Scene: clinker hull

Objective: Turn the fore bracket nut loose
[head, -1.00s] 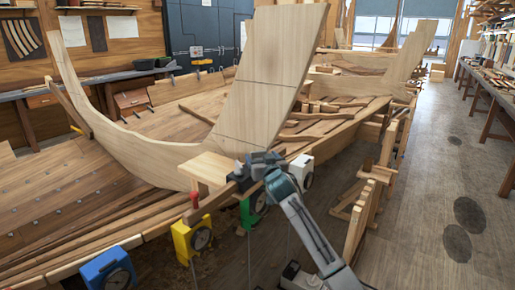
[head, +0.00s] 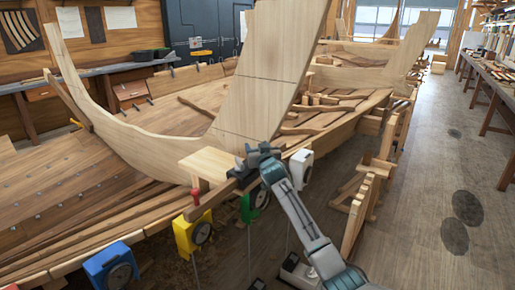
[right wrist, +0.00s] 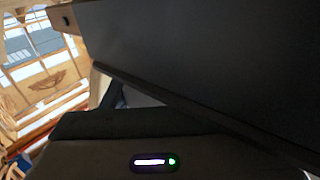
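My right gripper (head: 241,168) is at the end of the small wooden block (head: 208,163) beside the foot of the tall pale stem board (head: 268,60). Dark parts there overlap with the gripper, and I cannot make out the fore bracket nut or whether the gripper touches it. The fingertips are too small and covered to show whether they are open or shut. In the right wrist view, a large dark surface (right wrist: 200,60) fills most of the picture and hides whatever is at the fingers. My left gripper is not in view.
Blue (head: 110,265), yellow (head: 193,235), green (head: 254,204) and white (head: 301,168) dial-faced boxes hang along the hull's near edge. The planked hull (head: 70,180) spreads left. Wooden trestles (head: 362,205) stand right of my arm. The floor (head: 440,170) farther right is clear.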

